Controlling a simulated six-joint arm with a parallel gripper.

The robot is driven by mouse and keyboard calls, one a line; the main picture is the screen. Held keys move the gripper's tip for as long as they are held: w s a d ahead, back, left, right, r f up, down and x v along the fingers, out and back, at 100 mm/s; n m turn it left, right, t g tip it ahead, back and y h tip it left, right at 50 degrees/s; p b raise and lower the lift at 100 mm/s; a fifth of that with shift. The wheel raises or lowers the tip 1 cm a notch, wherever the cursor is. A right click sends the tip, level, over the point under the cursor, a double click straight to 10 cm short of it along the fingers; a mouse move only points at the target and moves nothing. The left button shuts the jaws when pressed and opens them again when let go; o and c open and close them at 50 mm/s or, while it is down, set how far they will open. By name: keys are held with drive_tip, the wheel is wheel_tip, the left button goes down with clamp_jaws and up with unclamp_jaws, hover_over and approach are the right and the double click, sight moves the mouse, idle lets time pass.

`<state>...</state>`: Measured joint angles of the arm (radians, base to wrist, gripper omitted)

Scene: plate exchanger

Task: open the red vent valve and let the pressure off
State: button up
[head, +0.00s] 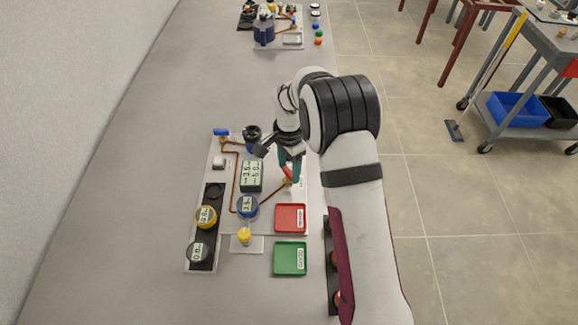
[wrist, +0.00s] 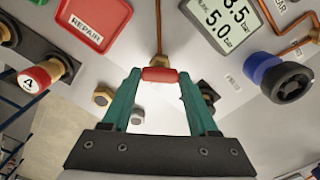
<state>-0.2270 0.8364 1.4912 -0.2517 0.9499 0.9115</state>
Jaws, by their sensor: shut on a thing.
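The red vent valve handle (wrist: 159,75) lies crosswise between the two teal fingertips of my gripper (wrist: 159,82) in the wrist view. Both tips touch its ends, and my gripper is shut on it. The handle sits at the end of a copper pipe. In the head view my gripper (head: 290,162) is over the right side of the board, with a bit of the red handle (head: 287,171) showing below the fingers. The blue gauge (head: 247,206) appears to read about 3.5. The display plate (head: 251,175) shows 3.5 and 5.0.
A red tray (head: 291,218) marked REPAIR and a green tray (head: 290,258) lie at the near right. A yellow gauge (head: 206,216) and a dark gauge (head: 198,252) stand on a black strip at left. A blue-handled valve (head: 221,132) is at the far left corner.

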sight(289, 171)
drive_tip(key=n, duration=0.5)
drive_tip(key=shift+n, duration=0.3)
drive_tip(key=n, duration=0.4)
drive_tip(key=shift+n, duration=0.7)
drive_tip(key=o, duration=1.4)
wheel_tip(289, 171, up, 16)
drive_tip(key=shift+f, duration=0.1)
